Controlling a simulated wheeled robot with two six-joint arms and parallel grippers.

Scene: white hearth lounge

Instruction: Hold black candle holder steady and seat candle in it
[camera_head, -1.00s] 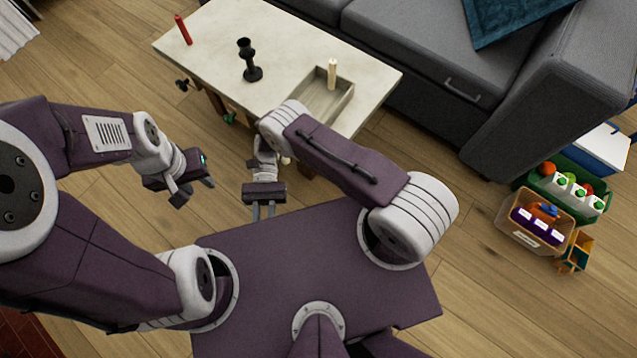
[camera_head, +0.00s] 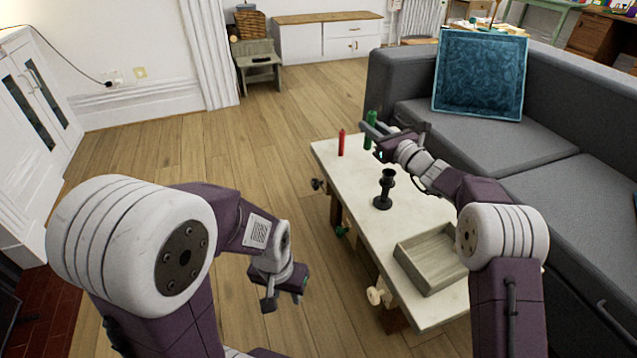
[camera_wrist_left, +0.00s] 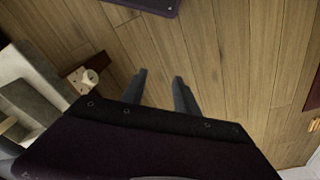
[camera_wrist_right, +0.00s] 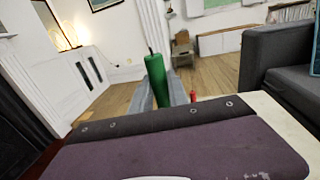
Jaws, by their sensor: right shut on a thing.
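The black candle holder (camera_head: 384,190) stands upright and empty on the pale table (camera_head: 352,178). A green candle (camera_head: 371,117) is upright between the fingers of my right gripper (camera_head: 375,134), beyond the holder at the table's far end. It fills the right wrist view's jaw gap (camera_wrist_right: 157,80), with its wick up. I cannot tell if its base touches the table. A red candle (camera_head: 341,142) stands left of it. My left gripper (camera_head: 285,298) is open and empty over the floor, left of the table; its fingers (camera_wrist_left: 160,78) show apart in the left wrist view.
A grey wooden tray (camera_head: 428,262) lies at the table's near end, partly hidden by my right arm. A grey sofa (camera_head: 520,160) borders the table's right side. Floor is free on the left.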

